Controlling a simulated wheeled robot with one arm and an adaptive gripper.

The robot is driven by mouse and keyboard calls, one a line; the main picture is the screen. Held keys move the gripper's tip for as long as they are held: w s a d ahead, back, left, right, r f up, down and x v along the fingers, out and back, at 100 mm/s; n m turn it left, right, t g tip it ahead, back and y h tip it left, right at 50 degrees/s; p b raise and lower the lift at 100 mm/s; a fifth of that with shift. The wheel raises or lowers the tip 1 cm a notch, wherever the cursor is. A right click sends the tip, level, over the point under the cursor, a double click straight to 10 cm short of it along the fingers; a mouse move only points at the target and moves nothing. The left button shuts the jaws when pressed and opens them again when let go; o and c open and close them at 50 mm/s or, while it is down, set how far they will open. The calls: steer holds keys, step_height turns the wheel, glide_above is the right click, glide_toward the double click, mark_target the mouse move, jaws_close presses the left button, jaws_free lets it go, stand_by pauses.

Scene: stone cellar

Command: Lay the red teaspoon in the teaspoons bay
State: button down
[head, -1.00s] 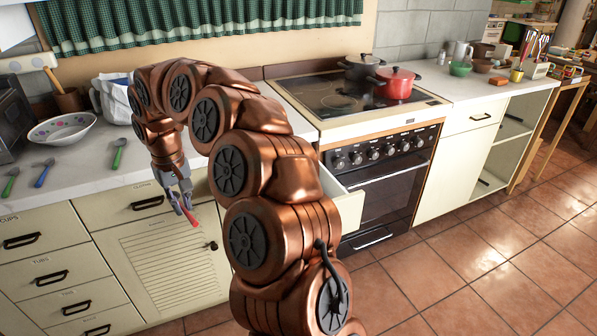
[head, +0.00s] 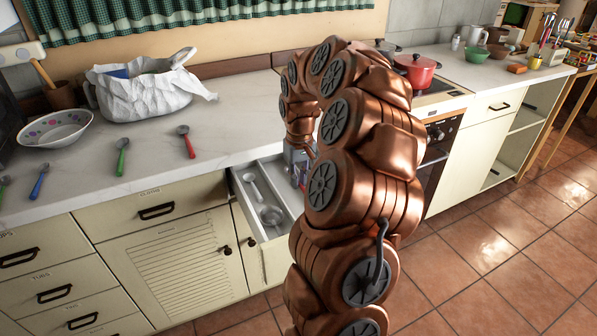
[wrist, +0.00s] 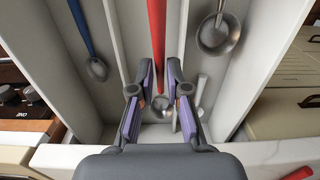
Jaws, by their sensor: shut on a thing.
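My gripper (wrist: 160,98) is shut on a red-handled spoon (wrist: 157,40), whose metal bowl shows just past the fingertips. It is over the middle bay of the open drawer (wrist: 112,20). The spoon runs lengthwise with that bay; whether it touches the floor I cannot tell. A blue-handled spoon (wrist: 82,25) lies in the bay to the left. A metal ladle (wrist: 218,33) and a pale-handled spoon (wrist: 202,88) lie in the bay to the right. In the head view my gripper (head: 298,172) is mostly hidden by my arm. No bay label is readable.
Another red spoon (head: 186,142), a green spoon (head: 122,155) and a blue spoon (head: 40,182) lie on the counter (head: 215,125). A patterned bowl (head: 55,128) and a white bag (head: 150,90) stand behind. A red pot (head: 415,72) is on the stove, right of the drawer.

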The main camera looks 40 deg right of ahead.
steer(key=shift+s+d+f+b, duration=0.15)
steer(key=shift+d+f+b, duration=0.1)
steer(key=shift+f, duration=0.65)
steer(key=shift+s+d+f+b, duration=0.1)
steer(key=shift+d+f+b, duration=0.1)
steer(key=shift+f, duration=0.7)
steer(key=shift+s+d+f+b, duration=0.15)
steer(key=shift+d+f+b, duration=0.1)
steer(key=shift+f, duration=0.65)
steer(key=shift+f+b, duration=1)
steer(key=shift+f, duration=0.95)
steer(key=c, duration=0.7)
jaws_free()
steer(key=shift+c, duration=0.2)
steer(key=shift+r, duration=0.15)
